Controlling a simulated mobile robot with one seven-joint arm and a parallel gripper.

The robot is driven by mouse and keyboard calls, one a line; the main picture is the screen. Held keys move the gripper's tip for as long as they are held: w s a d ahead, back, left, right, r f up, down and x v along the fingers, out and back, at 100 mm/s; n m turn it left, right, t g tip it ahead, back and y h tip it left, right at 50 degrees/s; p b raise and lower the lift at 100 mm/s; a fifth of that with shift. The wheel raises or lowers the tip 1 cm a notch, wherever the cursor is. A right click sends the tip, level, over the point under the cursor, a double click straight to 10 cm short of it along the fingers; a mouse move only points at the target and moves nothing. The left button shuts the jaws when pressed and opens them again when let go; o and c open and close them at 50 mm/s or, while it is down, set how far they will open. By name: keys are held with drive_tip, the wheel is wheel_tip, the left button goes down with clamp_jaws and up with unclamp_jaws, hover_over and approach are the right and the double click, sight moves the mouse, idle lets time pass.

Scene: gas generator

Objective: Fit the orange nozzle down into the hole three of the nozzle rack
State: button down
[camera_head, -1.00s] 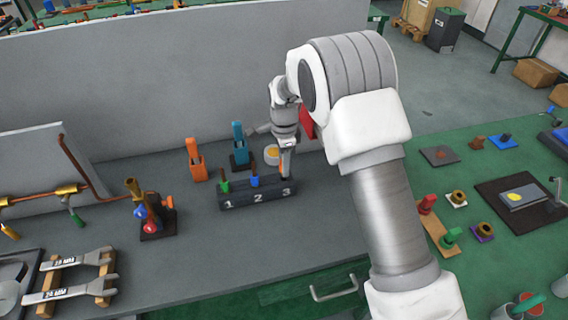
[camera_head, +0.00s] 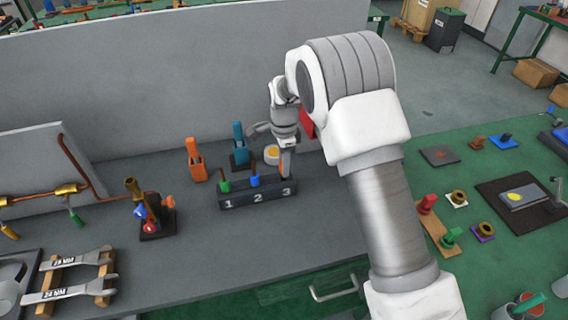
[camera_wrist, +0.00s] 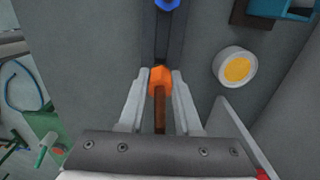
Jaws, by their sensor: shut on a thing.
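The orange nozzle (camera_wrist: 160,78) is between the two fingers of my gripper (camera_wrist: 160,92) in the wrist view, with its orange head and a brown shaft showing. My gripper (camera_head: 287,168) is shut on it, directly above the end of the nozzle rack marked 3. The nozzle rack (camera_head: 240,200) is a dark block numbered 1, 2, 3 on its front. A green nozzle (camera_head: 225,186) stands at 1 and a blue nozzle (camera_head: 254,181) at 2. The nozzle's lower end and hole three are hidden, so I cannot tell how deep it sits.
An orange tool (camera_head: 196,163) and a blue tool (camera_head: 239,148) stand behind the rack. A round white item with a yellow top (camera_wrist: 236,68) is close to my gripper's right. A grey wall panel (camera_head: 140,90) rises behind. The grey bench is clear in front of the rack.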

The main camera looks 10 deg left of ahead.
drive_tip(key=shift+f+b, duration=0.95)
drive_tip(key=shift+f, duration=0.6)
drive_tip(key=c, duration=0.5)
unclamp_jaws()
wheel_tip(320, 180, up, 17)
drive_tip(key=shift+r, duration=0.3)
